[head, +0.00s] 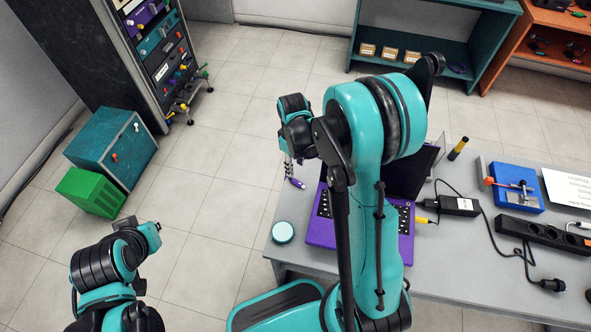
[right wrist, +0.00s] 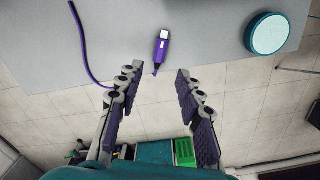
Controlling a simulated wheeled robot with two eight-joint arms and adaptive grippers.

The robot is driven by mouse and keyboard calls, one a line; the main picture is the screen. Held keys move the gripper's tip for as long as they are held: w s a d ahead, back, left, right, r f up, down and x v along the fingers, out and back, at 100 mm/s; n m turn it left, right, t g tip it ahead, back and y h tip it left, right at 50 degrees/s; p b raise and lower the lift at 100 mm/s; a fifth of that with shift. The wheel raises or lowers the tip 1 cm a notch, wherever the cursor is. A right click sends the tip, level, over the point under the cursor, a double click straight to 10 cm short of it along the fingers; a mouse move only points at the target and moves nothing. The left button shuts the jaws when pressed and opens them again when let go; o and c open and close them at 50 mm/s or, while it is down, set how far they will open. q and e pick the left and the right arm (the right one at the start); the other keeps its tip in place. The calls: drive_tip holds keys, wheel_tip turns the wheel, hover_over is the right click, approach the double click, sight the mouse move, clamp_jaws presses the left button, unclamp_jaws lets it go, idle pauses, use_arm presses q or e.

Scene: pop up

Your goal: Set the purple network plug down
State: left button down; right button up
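The purple network plug (right wrist: 161,48) has a pale tip and shows just beyond the fingertips of my right gripper (right wrist: 157,75) in the right wrist view. The two fingers stand wide apart, and neither touches the plug there. In the head view the plug (head: 297,183) hangs or lies just below my right gripper (head: 289,160), near the table's left edge. I cannot tell whether it rests on anything. A purple cable (right wrist: 82,45) curves to the left of it. My left gripper (head: 150,232) is at the lower left, away from the table; its fingers are not clear.
The grey table (head: 455,270) holds a purple laptop (head: 321,232), a round teal-topped object (head: 283,232), a black adapter (head: 459,205), a blue device (head: 515,190) and a power strip (head: 545,234). A rack (head: 160,50) and teal and green boxes stand on the left floor.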

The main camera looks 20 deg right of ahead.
drive_tip(key=s+a+r+m+t, duration=0.2)
drive_tip(key=s+r, duration=0.4)
drive_tip(key=r, duration=0.3)
drive_tip(key=s+a+r+m+t, duration=0.2)
drive_tip(key=s+r+m+t, duration=0.2)
drive_tip(key=s+r, duration=0.3)
wheel_tip(320, 180, up, 2)
drive_tip(key=shift+s+a+r+t+p, duration=0.2)
drive_tip(key=shift+s+t+p, duration=0.15)
drive_tip(key=shift+t, duration=0.45)
drive_tip(key=shift+d, duration=0.15)
